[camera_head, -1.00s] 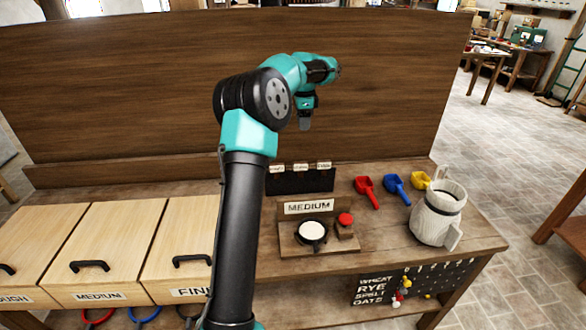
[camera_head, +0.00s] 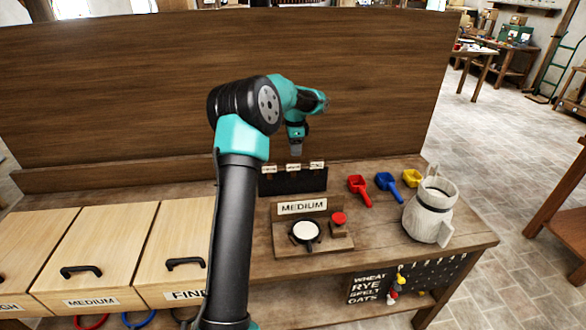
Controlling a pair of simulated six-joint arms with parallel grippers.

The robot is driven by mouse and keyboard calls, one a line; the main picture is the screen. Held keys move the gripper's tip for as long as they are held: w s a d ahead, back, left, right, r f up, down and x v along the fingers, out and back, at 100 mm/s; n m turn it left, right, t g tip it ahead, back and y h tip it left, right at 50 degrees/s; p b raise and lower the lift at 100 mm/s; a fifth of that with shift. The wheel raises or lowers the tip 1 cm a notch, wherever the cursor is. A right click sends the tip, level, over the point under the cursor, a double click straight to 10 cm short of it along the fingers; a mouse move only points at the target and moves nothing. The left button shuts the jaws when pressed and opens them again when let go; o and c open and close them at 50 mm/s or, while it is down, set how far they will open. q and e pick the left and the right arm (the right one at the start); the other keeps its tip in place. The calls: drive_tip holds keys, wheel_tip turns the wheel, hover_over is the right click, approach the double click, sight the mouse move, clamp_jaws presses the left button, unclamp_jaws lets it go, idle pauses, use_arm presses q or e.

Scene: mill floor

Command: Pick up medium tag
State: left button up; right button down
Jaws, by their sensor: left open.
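Three small pale tags stand in a row along the top of a black rack (camera_head: 293,183) at the back of the bench. Their lettering is too small to read, so I cannot confirm which is the medium tag; the middle tag (camera_head: 293,167) is one of them. My left gripper (camera_head: 295,153) is open, pointing down just above the middle tag. I cannot tell whether its fingers are around the tag. A larger sign reading MEDIUM (camera_head: 303,207) is on a wooden stand in front of the rack. My right gripper is out of view.
Red (camera_head: 359,189), blue (camera_head: 388,186) and yellow (camera_head: 411,178) scoops lie right of the rack, beside a pale jug (camera_head: 430,212). The stand holds a white-topped round dish (camera_head: 305,232) and red button (camera_head: 339,218). Lidded wooden bins (camera_head: 105,245) are at left. A tall board (camera_head: 130,95) rises behind.

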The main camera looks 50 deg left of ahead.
sight(293, 162)
use_arm(q)
drive_tip(key=shift+f, duration=1.1)
drive_tip(key=shift+f, duration=0.1)
drive_tip(key=shift+s+a+f, duration=0.1)
drive_tip(key=shift+s+f, duration=0.05)
drive_tip(key=shift+f, duration=1.1)
drive_tip(key=shift+s+a+f, duration=0.1)
drive_tip(key=shift+s+f, duration=0.05)
drive_tip(key=shift+f, duration=1.1)
drive_tip(key=shift+c, duration=0.5)
clamp_jaws()
